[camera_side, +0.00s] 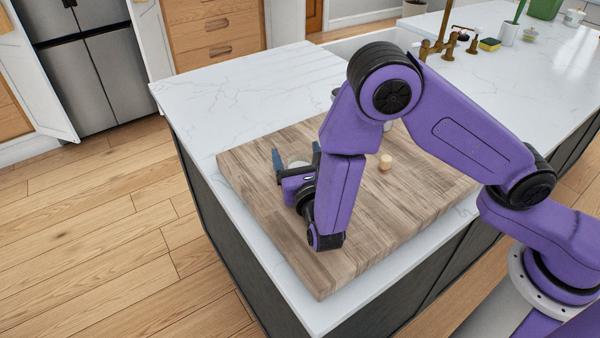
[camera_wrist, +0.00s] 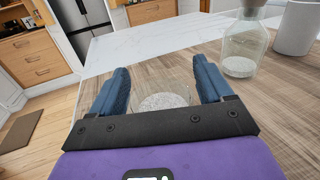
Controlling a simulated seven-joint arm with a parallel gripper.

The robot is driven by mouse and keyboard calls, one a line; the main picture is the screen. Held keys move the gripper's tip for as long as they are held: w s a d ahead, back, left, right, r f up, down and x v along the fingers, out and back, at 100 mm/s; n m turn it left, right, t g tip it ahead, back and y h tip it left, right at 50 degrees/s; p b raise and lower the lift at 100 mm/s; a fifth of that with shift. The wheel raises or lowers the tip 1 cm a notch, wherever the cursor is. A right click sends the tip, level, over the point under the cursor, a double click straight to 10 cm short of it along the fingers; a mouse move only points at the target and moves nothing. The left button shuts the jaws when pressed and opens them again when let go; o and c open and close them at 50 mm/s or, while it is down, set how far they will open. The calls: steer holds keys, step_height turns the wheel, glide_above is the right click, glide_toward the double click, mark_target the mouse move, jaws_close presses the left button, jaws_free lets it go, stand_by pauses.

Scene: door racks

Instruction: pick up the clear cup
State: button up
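The clear cup (camera_wrist: 163,99) stands on the wooden board, between the two fingers in the wrist view. It is see-through with a pale bottom, and its edges are faint. In the side view it shows only as a small pale shape (camera_side: 299,163) between the fingers, partly hidden by my gripper. My gripper (camera_wrist: 161,68) is open, with its blue fingers on either side of the cup. I cannot tell whether either finger touches it. In the side view my gripper (camera_side: 296,154) is low over the left part of the board.
The wooden board (camera_side: 265,232) lies on a white marble counter (camera_side: 240,95). A glass bottle (camera_wrist: 243,48) with a cork stopper (camera_side: 385,161) stands right of the cup in the wrist view, beside a white cup (camera_wrist: 296,28).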

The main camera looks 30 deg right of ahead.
steer(key=c, duration=0.9)
steer(key=shift+o, duration=0.2)
steer(key=shift+r, duration=0.1)
steer(key=shift+r, duration=0.45)
step_height(320, 180, up, 2)
steer(key=shift+r, duration=0.1)
steer(key=s+d+r, duration=0.6)
steer(key=s+r, duration=0.3)
steer(key=s, duration=0.3)
steer(key=shift+s+r, duration=0.35)
